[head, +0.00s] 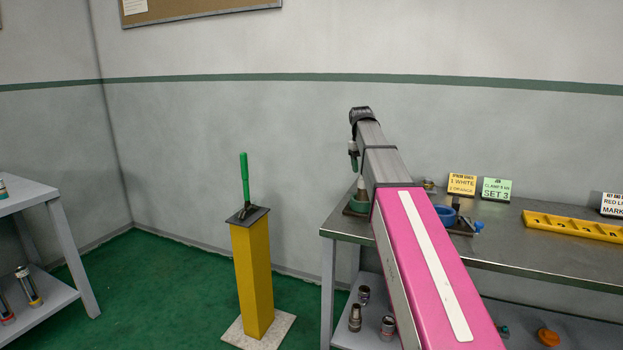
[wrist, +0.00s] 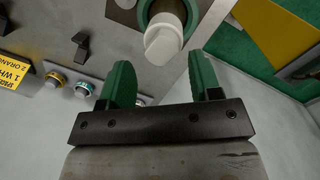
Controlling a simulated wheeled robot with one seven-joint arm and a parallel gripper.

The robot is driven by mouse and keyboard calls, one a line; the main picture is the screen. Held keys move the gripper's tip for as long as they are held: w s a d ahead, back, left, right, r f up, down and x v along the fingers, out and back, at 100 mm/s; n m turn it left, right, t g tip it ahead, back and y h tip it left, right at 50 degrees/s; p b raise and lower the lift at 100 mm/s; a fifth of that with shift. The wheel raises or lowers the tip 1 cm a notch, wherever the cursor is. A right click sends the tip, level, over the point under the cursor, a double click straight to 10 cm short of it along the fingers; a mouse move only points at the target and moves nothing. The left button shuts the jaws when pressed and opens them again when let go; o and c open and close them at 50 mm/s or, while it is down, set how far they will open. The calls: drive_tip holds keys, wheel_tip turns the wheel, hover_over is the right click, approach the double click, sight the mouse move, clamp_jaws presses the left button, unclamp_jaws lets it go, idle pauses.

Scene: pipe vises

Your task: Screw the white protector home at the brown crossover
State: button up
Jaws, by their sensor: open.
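The white protector (wrist: 163,42) shows in the wrist view just beyond the space between my fingertips, with a raised grip bar across its top. It sits at the end of a brownish piece (wrist: 166,9), likely the crossover, inside a green vise ring (wrist: 143,12). How far it is threaded on cannot be told. My gripper (wrist: 160,66) is open, its two green fingers apart and not touching the protector. In the head view my gripper (head: 353,160) points down over a pale conical piece (head: 361,186) in a green vise (head: 358,204) at the bench's left end.
The grey bench (head: 500,235) carries a blue vise (head: 446,214), a yellow tray (head: 570,226), a yellow sign (head: 462,184) and a green sign (head: 497,189). A yellow post (head: 252,275) with an upright green handle (head: 244,178) stands left. Green floor lies open between post and left shelf (head: 25,195).

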drive_tip(key=n, duration=0.3)
drive_tip(key=s+n, duration=0.1)
drive_tip(key=n, duration=0.2)
drive_tip(key=shift+d+r+n, duration=0.1)
drive_tip(key=shift+n, duration=0.2)
drive_tip(key=shift+f, duration=1.05)
drive_tip(key=shift+s+d, duration=0.15)
drive_tip(key=shift+s, duration=0.2)
drive_tip(key=c, duration=1)
drive_tip(key=m, duration=0.3)
drive_tip(key=shift+m+g, duration=0.3)
drive_tip(key=shift+g, duration=0.1)
drive_tip(key=shift+s+a+m+y, duration=0.1)
drive_tip(key=shift+a+m+y, duration=0.15)
drive_tip(key=shift+m, duration=0.35)
